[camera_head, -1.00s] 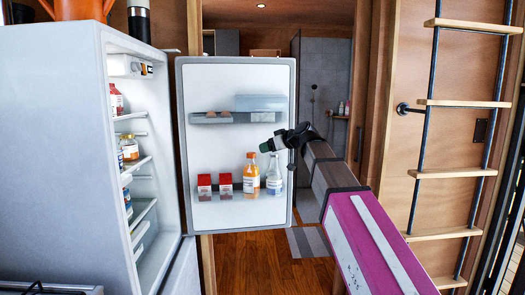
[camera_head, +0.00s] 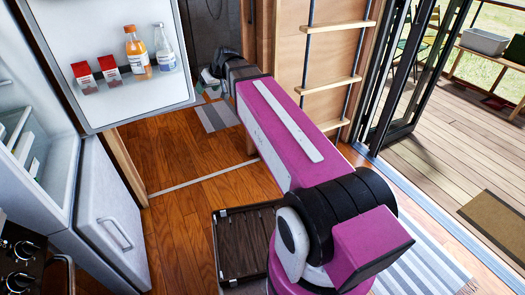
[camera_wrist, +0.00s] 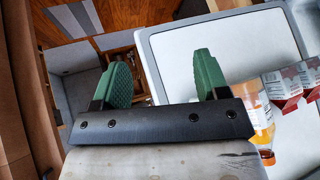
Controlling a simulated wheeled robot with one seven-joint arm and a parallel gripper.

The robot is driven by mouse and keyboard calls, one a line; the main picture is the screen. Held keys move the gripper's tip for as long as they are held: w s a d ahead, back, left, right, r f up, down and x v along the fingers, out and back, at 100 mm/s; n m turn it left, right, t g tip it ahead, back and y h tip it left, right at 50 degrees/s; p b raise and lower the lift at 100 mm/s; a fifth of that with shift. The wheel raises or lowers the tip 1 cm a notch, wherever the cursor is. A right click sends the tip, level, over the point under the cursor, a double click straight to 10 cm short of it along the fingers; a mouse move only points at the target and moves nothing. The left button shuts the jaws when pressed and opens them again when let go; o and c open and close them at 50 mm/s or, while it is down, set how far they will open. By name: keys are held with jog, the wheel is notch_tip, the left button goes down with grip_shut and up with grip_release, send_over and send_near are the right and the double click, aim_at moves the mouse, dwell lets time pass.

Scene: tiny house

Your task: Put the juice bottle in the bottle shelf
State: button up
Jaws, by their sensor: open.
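An orange juice bottle (camera_head: 138,52) with a white label stands upright on the lower shelf of the open fridge door (camera_head: 110,110). It is also at the right of the wrist view (camera_wrist: 255,112), partly cut off by my gripper's mount. A clear bottle (camera_head: 165,50) stands just right of it. My gripper (camera_head: 208,78) is beyond the door's right edge, apart from the bottles. In the wrist view its two green fingers (camera_wrist: 163,72) are spread with nothing between them. I cannot tell for sure which shelf is the bottle shelf.
Two red-and-white cartons (camera_head: 97,76) share the door shelf. The open fridge (camera_head: 35,140) is on the left, with a closed lower door (camera_head: 108,205). A ladder (camera_head: 335,50) stands right of my arm. The wooden floor (camera_head: 180,200) is clear between fridge and arm.

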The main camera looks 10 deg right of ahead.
jog(key=s+d+f+m+g+h, duration=0.2)
jog(key=s+d+f, duration=0.6)
jog(key=f, duration=0.4)
jog(key=s+d+f+m+g+h, duration=0.2)
jog(key=s+d+f+m+h, duration=0.1)
jog(key=s+d+f, duration=0.6)
notch_tip(320, 180, down, 3)
jog(key=shift+s+d+f+m+g+h, duration=0.2)
jog(key=shift+s+d+m+g+h, duration=0.15)
jog(key=shift+d+m, duration=0.35)
jog(key=shift+w, duration=0.1)
